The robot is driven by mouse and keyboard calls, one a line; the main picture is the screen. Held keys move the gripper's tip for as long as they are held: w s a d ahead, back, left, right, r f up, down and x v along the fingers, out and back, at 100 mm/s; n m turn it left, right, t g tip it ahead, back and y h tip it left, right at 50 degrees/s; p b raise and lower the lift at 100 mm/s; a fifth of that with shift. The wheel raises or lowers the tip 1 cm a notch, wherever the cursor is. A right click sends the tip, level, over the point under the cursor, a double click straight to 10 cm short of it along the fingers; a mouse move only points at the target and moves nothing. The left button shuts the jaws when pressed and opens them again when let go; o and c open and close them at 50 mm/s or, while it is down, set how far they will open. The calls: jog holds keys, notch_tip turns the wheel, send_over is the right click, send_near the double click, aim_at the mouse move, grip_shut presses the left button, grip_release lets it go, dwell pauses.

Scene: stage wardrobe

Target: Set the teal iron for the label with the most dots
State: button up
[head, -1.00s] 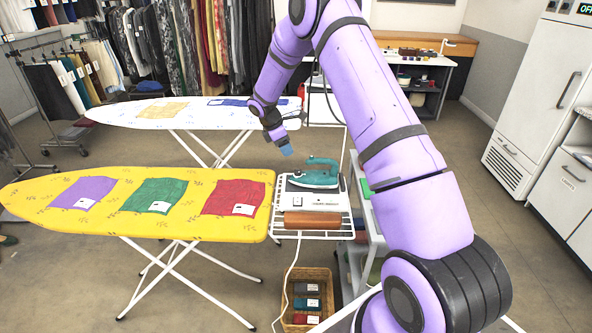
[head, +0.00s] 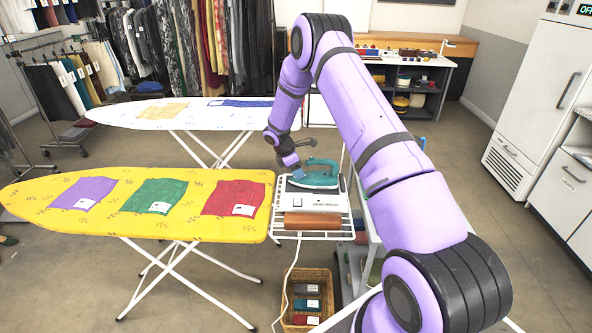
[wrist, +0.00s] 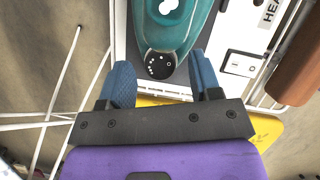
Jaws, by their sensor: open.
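The teal iron (head: 316,178) rests on a white rack at the right end of the yellow ironing board. In the wrist view the iron (wrist: 190,38) shows from above, with a black dial (wrist: 158,65) with white marks at its near end. My gripper (wrist: 161,68) is open, its blue fingers on either side of the dial end; I cannot tell if they touch. In the head view my gripper (head: 294,172) is by the iron's left end. White labels lie on the purple cloth (head: 82,190), green cloth (head: 155,192) and red cloth (head: 236,194); their dots are too small to read.
The yellow ironing board (head: 30,192) stands left of the rack. On the rack are a switch (wrist: 240,63) and a brown roll (head: 312,220). A basket (head: 328,283) of folded cloths is below. A white ironing board (head: 110,113) stands behind.

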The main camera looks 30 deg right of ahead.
jog(key=c, duration=0.9)
jog(key=shift+c, duration=0.2)
jog(key=m+g, duration=0.1)
jog(key=m, duration=0.2)
jog(key=shift+w, duration=0.15)
jog(key=m, duration=0.2)
jog(key=m+g+y, duration=0.1)
jog(key=m, duration=0.1)
jog(key=shift+w+d+m+y, duration=0.1)
jog(key=shift+d+m+y, duration=0.05)
jog(key=shift+m+y, duration=0.15)
jog(key=m, duration=0.2)
jog(key=m+g+y, duration=0.1)
jog(key=m, duration=0.1)
jog(key=shift+d+m+y, duration=0.15)
jog(key=shift+m+y, duration=0.15)
jog(key=shift+d+m+y, duration=0.1)
jog(key=shift+m+y, duration=0.6)
jog(key=shift+m, duration=1)
